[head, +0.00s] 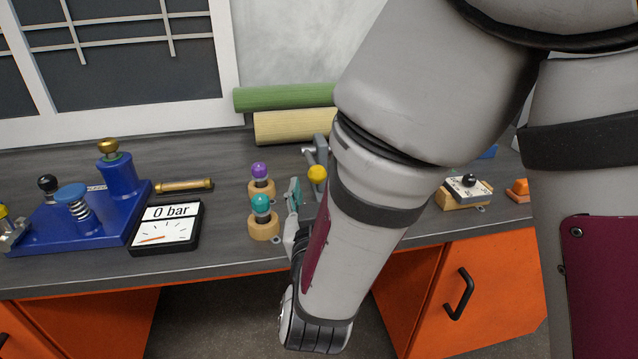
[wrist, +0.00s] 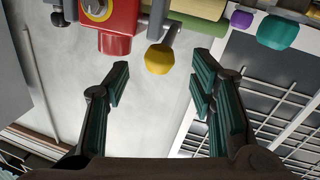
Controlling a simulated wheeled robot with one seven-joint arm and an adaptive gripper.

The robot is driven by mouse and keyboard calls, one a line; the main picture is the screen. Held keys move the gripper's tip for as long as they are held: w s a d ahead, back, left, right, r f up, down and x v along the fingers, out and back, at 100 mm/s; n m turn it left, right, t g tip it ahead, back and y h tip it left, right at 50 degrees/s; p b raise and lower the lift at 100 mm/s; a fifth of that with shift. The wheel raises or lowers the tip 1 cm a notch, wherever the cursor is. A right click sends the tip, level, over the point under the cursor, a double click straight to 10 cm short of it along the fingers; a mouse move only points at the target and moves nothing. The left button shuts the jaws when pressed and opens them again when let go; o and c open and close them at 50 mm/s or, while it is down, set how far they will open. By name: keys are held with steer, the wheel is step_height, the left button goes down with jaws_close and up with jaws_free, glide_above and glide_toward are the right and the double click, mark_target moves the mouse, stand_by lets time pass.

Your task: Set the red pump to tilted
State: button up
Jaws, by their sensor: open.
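The red pump (wrist: 117,25) shows at the top of the wrist view, with a round yellow knob (wrist: 159,59) on a grey lever. In the head view my arm hides the pump's red body; only the yellow knob (head: 317,173) and some grey metal show beside the arm. My gripper (wrist: 160,82) is open and empty. In the wrist view the knob lies just beyond the gap between its fingertips, apart from both fingers. In the head view one teal finger of my gripper (head: 295,196) shows just left of the knob.
Purple (head: 260,170) and teal (head: 261,204) knobs on wooden bases stand close left of my gripper. Further left are a pressure gauge (head: 166,227) and a blue pump (head: 75,212). Rolled mats (head: 290,126) lie behind. A switch box (head: 464,191) stands to the right.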

steer(key=shift+w+a, duration=0.2)
steer(key=shift+w, duration=2.55)
jaws_close()
